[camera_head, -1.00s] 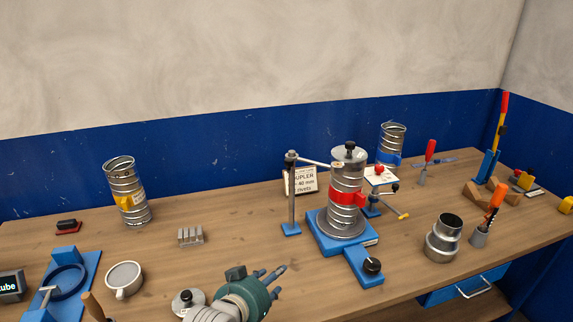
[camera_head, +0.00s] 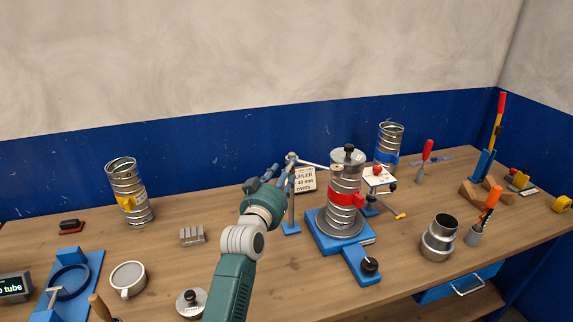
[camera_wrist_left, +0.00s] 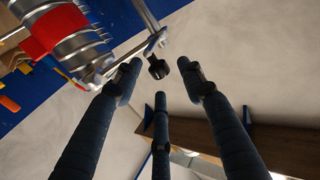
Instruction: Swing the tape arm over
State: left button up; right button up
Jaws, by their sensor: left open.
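A slim metal post on a blue foot (camera_head: 291,230) stands left of a ribbed duct (camera_head: 345,185) with a red band. A thin silver arm (camera_head: 314,163) runs from the post's top to the duct's upper side; I take it for the tape arm. In the left wrist view, the silver arm (camera_wrist_left: 150,46) shows with a dark knob (camera_wrist_left: 158,68) beside the duct (camera_wrist_left: 68,38). My left gripper (camera_head: 279,173) is open and empty, its three fingers spread just left of the post's upper part. The fingers (camera_wrist_left: 160,85) point toward the knob, which appears apart from them. My right gripper is out of view.
The duct stands on a blue base (camera_head: 358,262) with a dark knob in front. A "coupler" card (camera_head: 305,182) stands behind the post. A metal fitting (camera_head: 438,238) and tools lie to the right. A mug (camera_head: 128,278) and a blue fixture are at left.

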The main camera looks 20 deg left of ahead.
pick_arm(q)
jog(key=shift+w, duration=0.9)
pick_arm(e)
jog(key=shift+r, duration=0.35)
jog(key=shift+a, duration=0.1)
